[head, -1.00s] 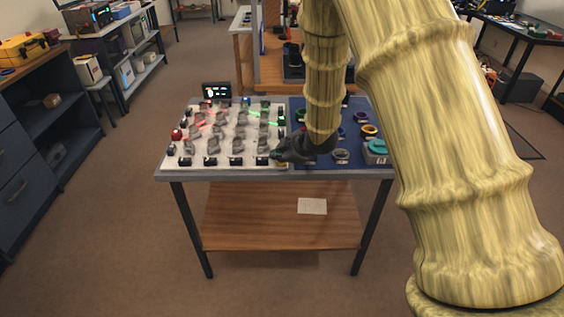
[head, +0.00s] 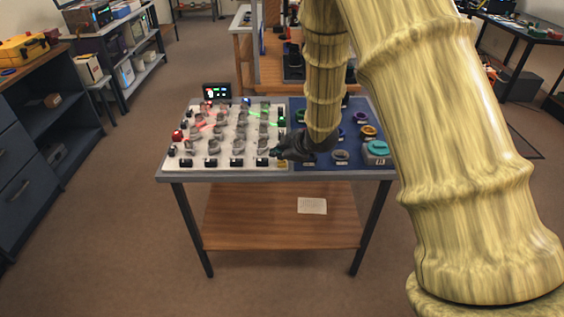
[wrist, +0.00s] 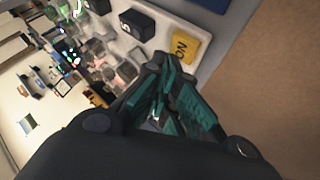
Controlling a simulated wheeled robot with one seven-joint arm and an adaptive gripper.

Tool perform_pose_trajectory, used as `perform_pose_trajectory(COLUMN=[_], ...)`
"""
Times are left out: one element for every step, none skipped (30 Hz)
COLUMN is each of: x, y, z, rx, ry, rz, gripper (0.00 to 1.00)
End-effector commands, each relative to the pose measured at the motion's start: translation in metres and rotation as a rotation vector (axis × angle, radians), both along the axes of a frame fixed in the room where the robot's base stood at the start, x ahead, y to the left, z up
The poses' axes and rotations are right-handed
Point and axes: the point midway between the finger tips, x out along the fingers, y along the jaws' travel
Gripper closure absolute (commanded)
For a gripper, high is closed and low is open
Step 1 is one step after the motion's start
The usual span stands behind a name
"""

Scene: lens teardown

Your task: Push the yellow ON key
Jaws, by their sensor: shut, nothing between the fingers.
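The yellow ON key (wrist: 182,48) is at the edge of the white board in the wrist view, with its black lettering readable. In the head view the yellow key (head: 282,164) sits at the board's front right corner. My gripper (head: 278,154) is dark with teal fingers. It is shut and empty, just behind the key in the head view. In the wrist view my gripper's fingertips (wrist: 165,62) appear right beside the key. I cannot tell whether they touch it.
The white board (head: 228,163) carries several black blocks, grey parts and red and green beams. A small lit screen (head: 217,91) stands behind it. A blue mat (head: 312,162) with rings and a teal-topped device (head: 377,149) lies to the right.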

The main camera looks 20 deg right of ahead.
Motion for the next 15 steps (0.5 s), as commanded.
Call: perform_pose_trajectory(x=[0.0,0.0,0.0,0.0,0.0,0.0,0.0,0.0,0.0,0.0,0.0,0.0,0.0,0.0,0.0], y=[0.0,0.0,0.0,0.0,0.0,0.0,0.0,0.0,0.0,0.0,0.0,0.0,0.0,0.0,0.0], z=[0.007,0.01,0.013,0.015,0.018,0.021,0.023,0.025,0.028,0.03,0.033,0.036,0.038,0.04,0.043], rx=[0.0,0.0,0.0,0.0,0.0,0.0,0.0,0.0,0.001,0.001,0.001,0.001,0.001,0.001,0.001], ry=[0.0,0.0,0.0,-0.001,-0.001,-0.001,-0.001,-0.001,-0.001,-0.001,-0.001,-0.001,-0.001,-0.001,-0.001], rz=[0.0,0.0,0.0,-0.001,-0.001,-0.001,-0.001,-0.001,0.0,0.0,0.0,0.0,0.0,0.0,0.0], gripper=[1.0,1.0,1.0,1.0,1.0,1.0,1.0,1.0,1.0,1.0,1.0,1.0,1.0,1.0,1.0])
